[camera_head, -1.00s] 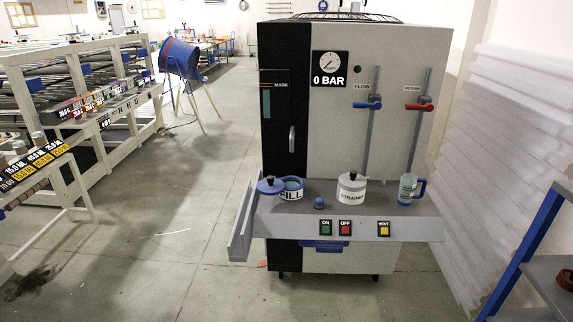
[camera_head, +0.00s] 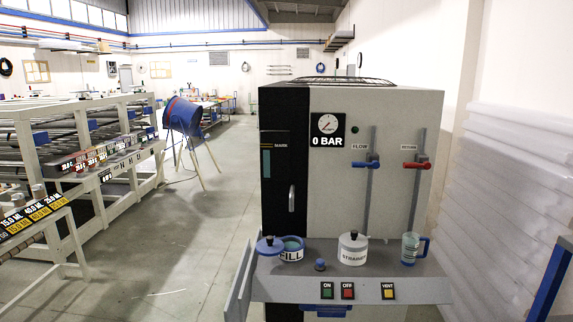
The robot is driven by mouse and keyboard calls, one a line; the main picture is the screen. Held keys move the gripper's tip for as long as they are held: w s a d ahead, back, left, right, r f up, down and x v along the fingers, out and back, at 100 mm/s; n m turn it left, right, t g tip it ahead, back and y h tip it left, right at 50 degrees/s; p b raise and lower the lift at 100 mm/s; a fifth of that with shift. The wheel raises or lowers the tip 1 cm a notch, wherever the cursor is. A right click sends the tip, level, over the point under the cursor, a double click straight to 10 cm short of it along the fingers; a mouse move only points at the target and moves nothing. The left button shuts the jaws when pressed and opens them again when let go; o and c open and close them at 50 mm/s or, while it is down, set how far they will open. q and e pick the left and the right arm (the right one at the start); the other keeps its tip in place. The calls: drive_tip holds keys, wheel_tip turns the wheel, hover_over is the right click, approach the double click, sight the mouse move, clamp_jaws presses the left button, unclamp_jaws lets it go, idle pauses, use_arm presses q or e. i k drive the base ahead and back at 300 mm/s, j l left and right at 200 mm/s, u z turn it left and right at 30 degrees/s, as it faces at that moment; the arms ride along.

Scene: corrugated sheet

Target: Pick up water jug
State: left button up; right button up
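The water jug (camera_head: 409,249) is a translucent bluish jug with a blue handle on its right side. It stands upright at the right end of the grey shelf (camera_head: 440,290) on the front of the machine. Neither of my grippers shows in the head view, and nothing is touching the jug.
The machine cabinet (camera_head: 342,180) has a blue FLOW valve (camera_head: 366,164) and a red RETURN valve (camera_head: 416,165). On the shelf are a FILL pot (camera_head: 291,253), a STRAINER pot (camera_head: 352,252) and buttons. Racks (camera_head: 100,205) stand left; a blue frame (camera_head: 548,280) is at right. Floor between is open.

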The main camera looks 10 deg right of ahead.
sight(410, 242)
drive_tip(key=i+l+z, duration=0.2)
drive_tip(key=i+l, duration=0.6)
drive_tip(key=i+l+z, duration=0.2)
drive_tip(key=i+l, duration=0.6)
drive_tip(key=i, duration=0.1)
